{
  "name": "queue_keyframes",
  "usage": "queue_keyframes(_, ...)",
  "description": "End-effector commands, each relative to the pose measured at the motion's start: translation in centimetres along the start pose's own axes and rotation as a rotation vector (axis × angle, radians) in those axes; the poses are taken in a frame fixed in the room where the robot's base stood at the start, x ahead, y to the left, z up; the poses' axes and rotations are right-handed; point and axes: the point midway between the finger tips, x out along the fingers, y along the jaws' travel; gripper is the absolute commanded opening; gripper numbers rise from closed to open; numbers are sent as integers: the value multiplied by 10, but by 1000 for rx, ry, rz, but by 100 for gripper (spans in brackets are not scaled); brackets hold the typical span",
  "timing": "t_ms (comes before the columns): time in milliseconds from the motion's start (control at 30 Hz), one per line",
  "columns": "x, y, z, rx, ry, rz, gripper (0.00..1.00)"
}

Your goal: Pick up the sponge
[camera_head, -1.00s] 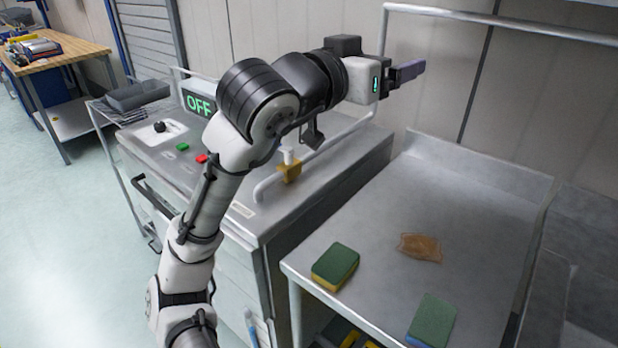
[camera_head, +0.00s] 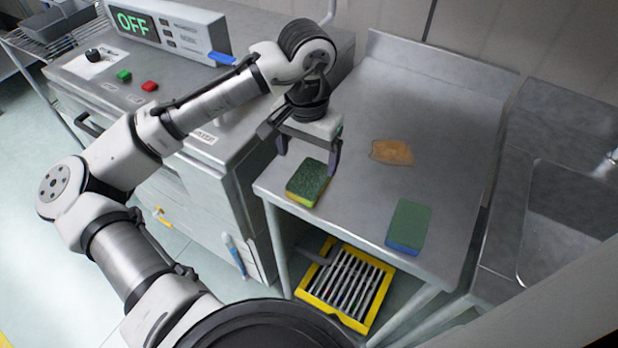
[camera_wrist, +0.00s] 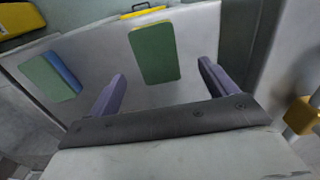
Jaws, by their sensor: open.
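A green-topped sponge with a yellow underside (camera_head: 308,182) lies near the front left corner of the steel table. It shows ahead of my fingers in the wrist view (camera_wrist: 154,53). A second sponge, green with a blue underside (camera_head: 408,227), lies near the table's front right part; it is at the left in the wrist view (camera_wrist: 50,76). My gripper (camera_head: 308,160) is open and points down above the green and yellow sponge.
The steel table (camera_head: 420,110) also bears a brown stain-like patch (camera_head: 392,152). A cabinet with a panel reading OFF (camera_head: 168,32) stands at the left, and a sink (camera_head: 568,220) at the right.

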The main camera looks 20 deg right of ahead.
Motion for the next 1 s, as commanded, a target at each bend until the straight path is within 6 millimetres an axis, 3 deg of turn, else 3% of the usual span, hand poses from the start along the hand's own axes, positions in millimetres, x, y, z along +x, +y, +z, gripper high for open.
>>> queue_keyframes(233,17,2,0,2,1,0,85)
queue_keyframes(500,54,5,0,1,1,1,85)
queue_keyframes(800,61,5,-1,2,3,0,85)
queue_keyframes(1000,61,5,-1,1,3,0,60)
